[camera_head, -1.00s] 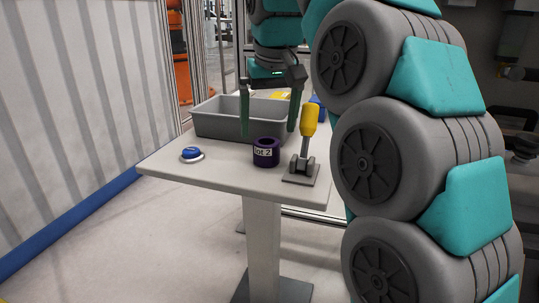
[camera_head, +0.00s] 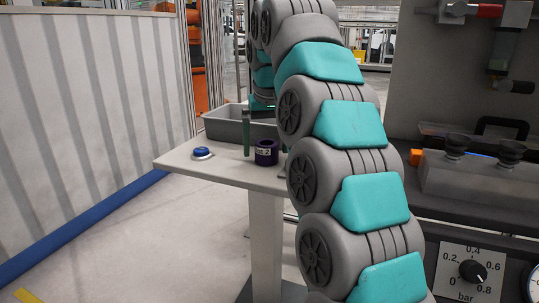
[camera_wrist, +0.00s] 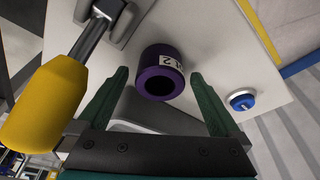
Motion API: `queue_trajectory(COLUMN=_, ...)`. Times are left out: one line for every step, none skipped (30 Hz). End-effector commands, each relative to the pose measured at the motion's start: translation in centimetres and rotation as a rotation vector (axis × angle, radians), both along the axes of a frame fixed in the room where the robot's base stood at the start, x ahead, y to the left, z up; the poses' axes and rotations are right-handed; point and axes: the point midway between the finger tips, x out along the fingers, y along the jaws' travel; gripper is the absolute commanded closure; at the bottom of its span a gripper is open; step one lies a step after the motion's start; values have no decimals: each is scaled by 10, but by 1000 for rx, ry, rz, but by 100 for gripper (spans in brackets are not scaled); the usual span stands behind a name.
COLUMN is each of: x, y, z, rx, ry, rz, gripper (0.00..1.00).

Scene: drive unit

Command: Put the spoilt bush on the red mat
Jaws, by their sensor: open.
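A dark purple bush (camera_head: 266,152) with a white label ending in "2" stands on the grey-white table (camera_head: 222,174). In the wrist view the bush (camera_wrist: 153,57) shows its round open bore and purple wall. My gripper (camera_wrist: 160,73) is open and empty. Its two green fingers lie left and right of the bush in the wrist view, apart from it; the depth between them is hard to judge. No red mat shows in any view.
A grey bin (camera_head: 226,124) stands at the back of the table. A blue button (camera_head: 202,153) sits at the left. A yellow-handled clamp (camera_wrist: 45,100) stands close to the bush. A machine panel with a gauge knob (camera_head: 472,271) is at the right.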

Motion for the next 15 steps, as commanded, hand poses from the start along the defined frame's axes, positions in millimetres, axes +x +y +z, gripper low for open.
queue_trajectory(x=0, y=0, z=0, rx=0, ry=0, rz=0, gripper=0)
queue_trajectory(x=0, y=0, z=0, rx=0, ry=0, rz=0, gripper=0)
queue_trajectory(x=0, y=0, z=0, rx=0, ry=-1, rz=0, gripper=2)
queue_trajectory(x=0, y=0, z=1, rx=0, ry=-1, rz=0, gripper=6)
queue_trajectory(x=0, y=0, z=1, rx=0, ry=-1, rz=0, gripper=9)
queue_trajectory(x=0, y=0, z=1, rx=0, ry=-1, rz=0, gripper=14)
queue_trajectory(x=0, y=0, z=1, rx=0, ry=-1, rz=0, gripper=17)
queue_trajectory(x=0, y=0, z=1, rx=0, ry=-1, rz=0, gripper=20)
queue_trajectory(x=0, y=0, z=1, rx=0, ry=-1, rz=0, gripper=25)
queue_trajectory(x=0, y=0, z=1, rx=0, ry=-1, rz=0, gripper=28)
queue_trajectory(x=0, y=0, z=1, rx=0, ry=-1, rz=0, gripper=31)
queue_trajectory(x=0, y=0, z=1, rx=0, ry=-1, rz=0, gripper=36)
queue_trajectory(x=0, y=0, z=1, rx=0, ry=-1, rz=0, gripper=39)
queue_trajectory(x=0, y=0, z=1, rx=0, ry=-1, rz=0, gripper=43)
queue_trajectory(x=0, y=0, z=1, rx=0, ry=-1, rz=0, gripper=47)
